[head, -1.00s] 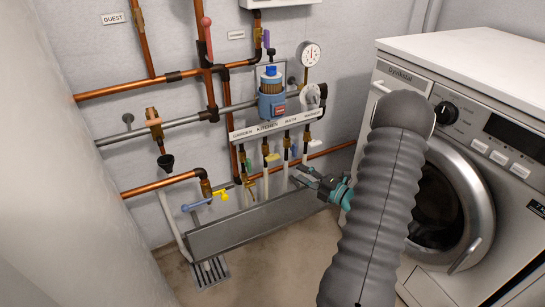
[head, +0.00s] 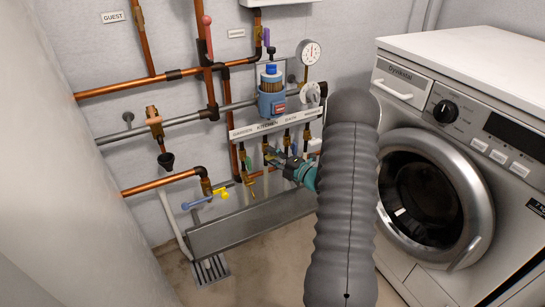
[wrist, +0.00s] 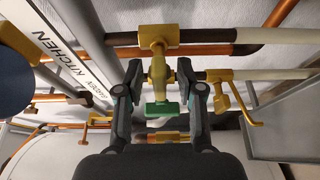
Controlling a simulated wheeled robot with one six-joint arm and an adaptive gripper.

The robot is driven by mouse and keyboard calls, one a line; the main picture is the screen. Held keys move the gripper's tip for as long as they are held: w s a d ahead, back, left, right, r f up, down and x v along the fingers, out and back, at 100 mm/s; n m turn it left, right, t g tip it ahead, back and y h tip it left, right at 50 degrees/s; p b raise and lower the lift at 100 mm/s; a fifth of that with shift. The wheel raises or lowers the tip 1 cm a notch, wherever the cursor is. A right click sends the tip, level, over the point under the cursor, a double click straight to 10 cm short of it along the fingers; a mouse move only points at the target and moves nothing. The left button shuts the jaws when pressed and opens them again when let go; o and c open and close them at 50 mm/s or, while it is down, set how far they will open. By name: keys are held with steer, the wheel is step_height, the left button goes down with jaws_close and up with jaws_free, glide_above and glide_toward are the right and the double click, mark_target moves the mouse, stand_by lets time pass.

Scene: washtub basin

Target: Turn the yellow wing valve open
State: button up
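In the head view my gripper (head: 279,160) is under the label strip at the kitchen outlet. It and my arm hide much of the yellow wing there.
The label strip (head: 277,125) runs above the outlets. A green wing (head: 248,163) hangs left of my gripper and a white one (head: 314,146) to its right. A yellow-handled tap (head: 222,193) is lower left. A grey trough (head: 240,228) lies below, a washing machine (head: 500,170) at right.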

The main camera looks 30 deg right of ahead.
jaws_close()
